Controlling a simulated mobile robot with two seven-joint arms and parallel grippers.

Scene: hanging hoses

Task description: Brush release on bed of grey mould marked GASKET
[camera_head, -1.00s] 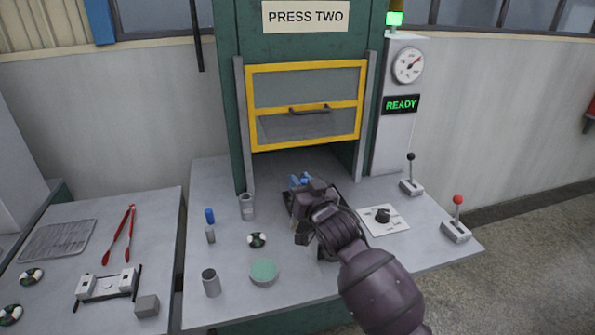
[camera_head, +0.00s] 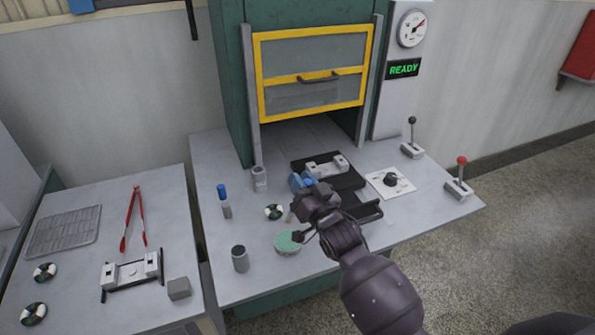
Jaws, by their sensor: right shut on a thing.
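My right gripper (camera_head: 304,191) is shut on a blue-handled thing (camera_head: 297,180), which looks like the brush; a small tan tip (camera_head: 289,216) shows below it, above the table near the green round pad (camera_head: 288,242). A light-grey mould part with end blocks (camera_head: 326,167) lies on a black plate (camera_head: 345,177) in front of the press opening, just behind my right gripper. A similar grey mould part with black handles (camera_head: 132,271) lies on the left table. No GASKET marking is readable on either. My left gripper is not in view.
Near the gripper stand a grey open cup (camera_head: 240,259), a grey jar (camera_head: 259,179), a blue-capped bottle (camera_head: 224,201) and a striped ring (camera_head: 273,212). A dial plate (camera_head: 391,182) and two levers are at right. Red tongs (camera_head: 133,218) and a wire rack (camera_head: 64,231) lie left.

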